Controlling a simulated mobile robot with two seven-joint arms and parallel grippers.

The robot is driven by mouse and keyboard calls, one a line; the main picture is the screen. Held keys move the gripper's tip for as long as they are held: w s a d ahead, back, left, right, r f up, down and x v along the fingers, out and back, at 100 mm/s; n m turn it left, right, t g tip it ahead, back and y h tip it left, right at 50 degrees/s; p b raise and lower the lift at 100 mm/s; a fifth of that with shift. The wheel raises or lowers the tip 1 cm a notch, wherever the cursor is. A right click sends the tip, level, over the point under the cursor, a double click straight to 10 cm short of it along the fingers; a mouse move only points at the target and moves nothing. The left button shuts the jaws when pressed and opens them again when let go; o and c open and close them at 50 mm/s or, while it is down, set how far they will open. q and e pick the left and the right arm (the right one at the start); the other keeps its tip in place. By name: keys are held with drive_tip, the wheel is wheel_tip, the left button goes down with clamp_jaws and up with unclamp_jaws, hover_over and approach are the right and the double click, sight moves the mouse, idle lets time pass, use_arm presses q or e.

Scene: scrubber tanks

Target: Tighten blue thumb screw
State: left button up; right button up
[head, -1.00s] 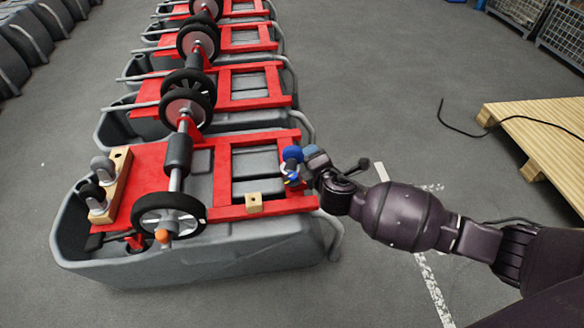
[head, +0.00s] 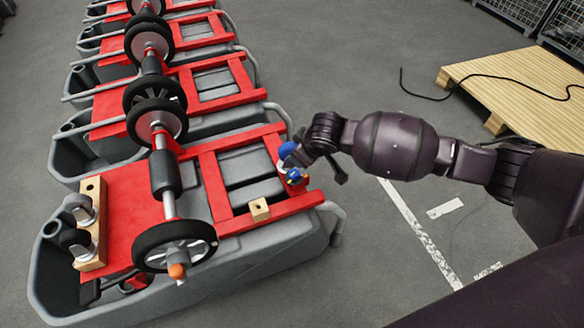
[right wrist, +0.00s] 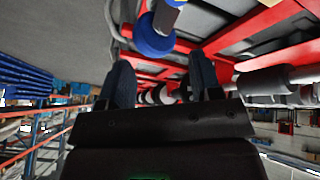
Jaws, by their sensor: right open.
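The blue thumb screw (head: 288,149) stands at the right end of the red frame (head: 250,222) on the nearest grey tank. In the right wrist view, its round blue knob (right wrist: 152,40) lies just beyond my fingertips, between their lines, with a grey cylindrical part at it. My right gripper (head: 302,157) is at the knob's right side in the head view. Its two dark blue fingers are apart with nothing between them in the right wrist view (right wrist: 160,64). Whether a finger touches the knob cannot be told. My left gripper is out of view.
A wooden block (head: 260,210) sits on the red frame near the screw. Wheels on an axle (head: 165,172) cross the frame. More tanks stand in a row behind.

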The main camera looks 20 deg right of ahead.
sight(295, 173)
drive_tip(key=f+m+b, duration=0.1)
drive_tip(key=f, duration=0.2)
drive_tip(key=w+a+f+m+g+b, duration=0.1)
drive_tip(key=f, duration=0.2)
drive_tip(key=f+m+b, duration=0.2)
drive_tip(key=f, duration=0.2)
drive_tip(key=shift+w+a+g, duration=0.2)
drive_tip(key=shift+w+g, duration=0.1)
drive_tip(key=shift+w+f+b, duration=0.3)
drive_tip(key=shift+w+f, duration=0.05)
drive_tip(key=shift+f, duration=0.1)
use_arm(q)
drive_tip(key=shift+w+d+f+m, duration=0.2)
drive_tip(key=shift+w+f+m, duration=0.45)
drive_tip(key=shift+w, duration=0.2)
use_arm(e)
drive_tip(key=shift+r, duration=0.1)
